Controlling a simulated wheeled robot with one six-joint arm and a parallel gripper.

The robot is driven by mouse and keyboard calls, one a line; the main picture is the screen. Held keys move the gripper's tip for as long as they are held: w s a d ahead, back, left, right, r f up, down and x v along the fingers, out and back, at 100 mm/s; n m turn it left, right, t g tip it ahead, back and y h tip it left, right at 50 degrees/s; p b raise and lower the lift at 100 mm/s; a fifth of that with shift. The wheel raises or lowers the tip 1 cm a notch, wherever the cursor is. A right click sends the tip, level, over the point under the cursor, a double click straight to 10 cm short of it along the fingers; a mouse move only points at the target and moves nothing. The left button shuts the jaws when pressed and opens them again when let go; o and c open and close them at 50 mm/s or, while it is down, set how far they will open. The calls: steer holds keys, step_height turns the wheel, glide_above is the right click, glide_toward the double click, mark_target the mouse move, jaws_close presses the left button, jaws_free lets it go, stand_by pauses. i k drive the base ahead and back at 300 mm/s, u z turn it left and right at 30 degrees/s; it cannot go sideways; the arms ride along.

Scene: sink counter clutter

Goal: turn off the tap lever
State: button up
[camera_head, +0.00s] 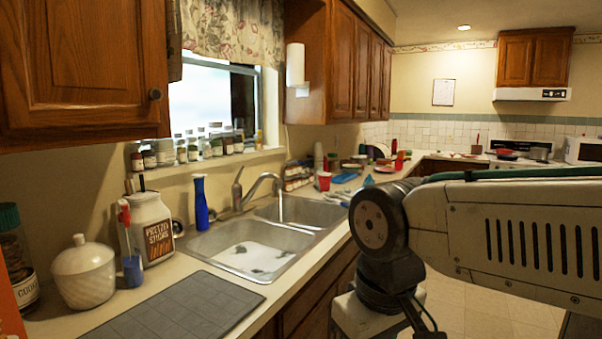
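The metal tap (262,183) stands at the back edge of the double sink (210,241), its curved spout reaching over the basins near the divider. Its lever (238,178) sticks up at the left of the spout and tilts slightly. A thin pale streak below the spout tip looks like running water. The near basin has a whitish bottom with dark patches. My arm comes in from the right, in front of the counter, and bends down at its joint, well apart from the tap. The fingertips of my gripper do not show.
A blue bottle (201,203) stands left of the tap, beside a pretzel jar (152,230). A white lidded pot (83,274) and a dark mat (181,308) are on the near counter. A red cup (324,181) stands beyond the sink. Small jars line the windowsill.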

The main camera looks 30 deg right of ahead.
mark_target(240, 173)
steer(key=z, duration=1.65)
steer(key=i, duration=3.1)
steer(key=u, duration=2.55)
steer(key=i, duration=0.5)
steer(key=u, duration=0.1)
